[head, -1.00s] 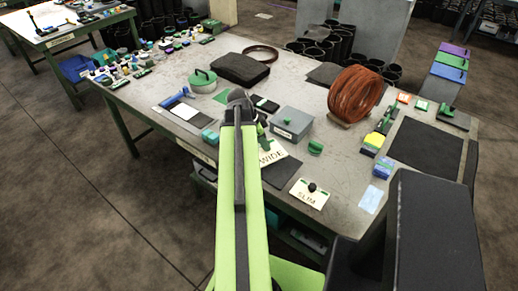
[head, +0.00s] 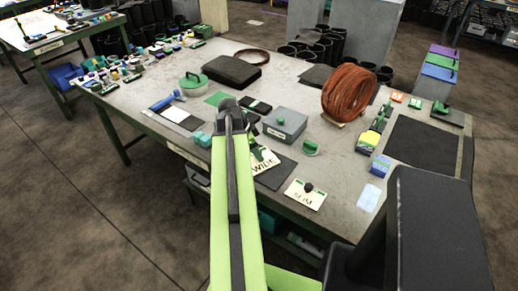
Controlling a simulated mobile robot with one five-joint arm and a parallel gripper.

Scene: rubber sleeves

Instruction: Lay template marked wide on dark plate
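The template marked WIDE (head: 264,167) is a cream card at the table's front middle, under the end of my arm. It overlaps the left part of the dark plate (head: 272,181), whose right side shows bare. I cannot tell whether the card touches the plate or is just above it. My gripper (head: 259,153) is at the card's upper part and appears shut on its grip. My arm and wrist hide the fingertips and the card's left edge. A second cream card marked SLIM (head: 305,201), with a dark knob, lies to the right of the plate.
A grey box (head: 285,126) stands just behind the card, with a green block (head: 310,148) to its right. An orange coil (head: 349,93) and a large dark mat (head: 423,148) are farther right.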

